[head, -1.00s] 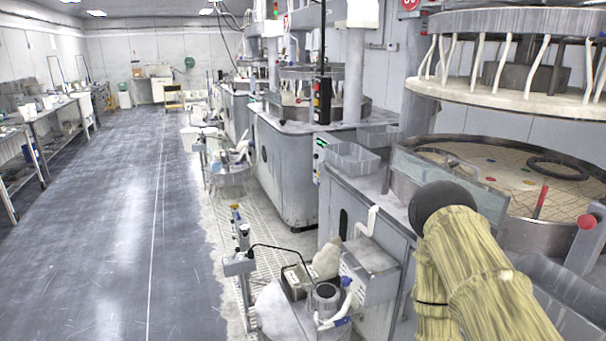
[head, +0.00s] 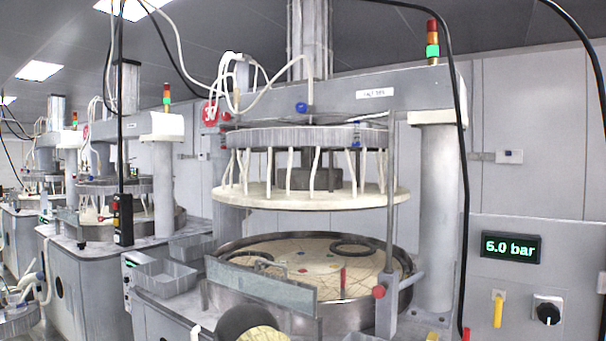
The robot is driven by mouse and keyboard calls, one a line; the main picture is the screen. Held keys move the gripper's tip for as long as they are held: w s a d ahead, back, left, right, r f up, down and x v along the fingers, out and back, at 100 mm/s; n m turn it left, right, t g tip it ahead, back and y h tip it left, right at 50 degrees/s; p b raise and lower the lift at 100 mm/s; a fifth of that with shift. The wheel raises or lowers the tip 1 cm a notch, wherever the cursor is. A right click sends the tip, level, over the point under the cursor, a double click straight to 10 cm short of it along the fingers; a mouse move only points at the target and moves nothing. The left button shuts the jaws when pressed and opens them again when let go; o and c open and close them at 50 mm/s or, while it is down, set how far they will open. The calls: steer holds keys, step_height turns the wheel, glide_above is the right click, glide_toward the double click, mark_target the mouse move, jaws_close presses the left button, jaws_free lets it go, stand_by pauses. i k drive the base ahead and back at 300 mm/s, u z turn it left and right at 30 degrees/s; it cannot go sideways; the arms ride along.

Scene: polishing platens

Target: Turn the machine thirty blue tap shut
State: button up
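The nearest polishing machine (head: 377,96) fills the middle of the head view. A round red sign (head: 209,113) hangs at its left; its number starts with a 3 but I cannot read it surely. A small blue knob (head: 301,107) sits on a hose above the raised upper plate (head: 325,196). Another small blue part (head: 356,133) shows at that plate's right rim. I cannot tell whether either is the tap, or how it is turned. My gripper is not in view; only part of my arm shows at the bottom edge.
The lower platen (head: 285,252) has a raised rim with a clear guard (head: 262,284) in front. A red-knobbed post (head: 386,300) stands at its right. The right wall carries a green bar readout (head: 510,247), a yellow handle (head: 498,311) and a black knob (head: 547,309). Cables hang in front.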

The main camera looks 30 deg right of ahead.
mark_target(300, 107)
steer(key=z, duration=1.3)
steer(key=i, duration=0.4)
steer(key=u, duration=1.3)
